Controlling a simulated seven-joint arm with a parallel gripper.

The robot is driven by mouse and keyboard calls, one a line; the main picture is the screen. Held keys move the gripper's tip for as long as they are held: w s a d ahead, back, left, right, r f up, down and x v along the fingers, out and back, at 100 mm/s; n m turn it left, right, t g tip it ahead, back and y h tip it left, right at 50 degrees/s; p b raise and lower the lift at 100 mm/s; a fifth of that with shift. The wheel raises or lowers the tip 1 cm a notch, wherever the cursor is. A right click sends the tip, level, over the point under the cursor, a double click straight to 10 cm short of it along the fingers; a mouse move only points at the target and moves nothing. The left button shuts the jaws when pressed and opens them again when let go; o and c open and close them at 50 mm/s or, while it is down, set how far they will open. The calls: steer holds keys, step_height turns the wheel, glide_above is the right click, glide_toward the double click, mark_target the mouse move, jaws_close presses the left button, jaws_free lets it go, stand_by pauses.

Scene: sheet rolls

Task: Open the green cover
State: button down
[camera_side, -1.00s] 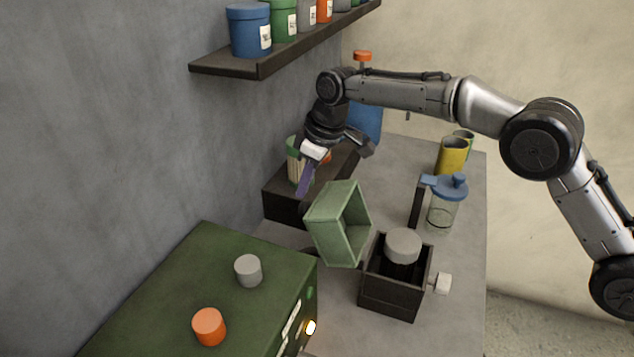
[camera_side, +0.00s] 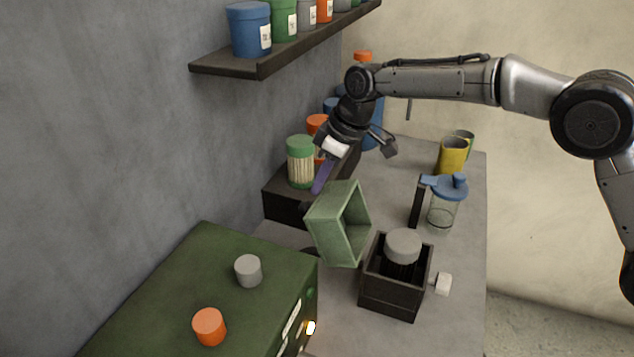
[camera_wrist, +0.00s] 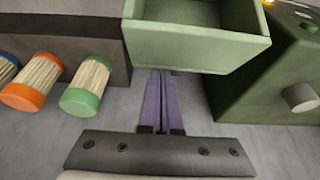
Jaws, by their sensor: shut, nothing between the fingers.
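The green cover (camera_side: 330,230) is a pale green hollow box shape. It stands tilted, with its open side facing right, beside a dark open-topped box (camera_side: 388,295) that has a grey round knob-like piece (camera_side: 403,246) in it. In the wrist view the cover (camera_wrist: 195,48) fills the top middle. My gripper (camera_side: 319,186) has purple fingers and is just behind the cover's upper edge in the side view. Its fingers (camera_wrist: 160,74) are together and empty, pointing toward the cover's wall. I cannot tell whether they touch it.
A dark green cabinet (camera_side: 190,280) carrying grey and orange knobs stands front left. A dark rack (camera_side: 285,207) holds lidded jars (camera_side: 301,162) along the wall, under a shelf (camera_side: 262,66). A blue-lidded glass jar (camera_side: 443,205) and yellow cup (camera_side: 453,156) stand right.

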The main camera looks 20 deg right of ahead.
steer(key=shift+s+d+r+t+y, duration=0.3)
steer(key=shift+s+d+r, duration=0.4)
steer(key=shift+d+r, duration=0.1)
steer(key=shift+s+d, duration=0.2)
steer(key=shift+f, duration=0.1)
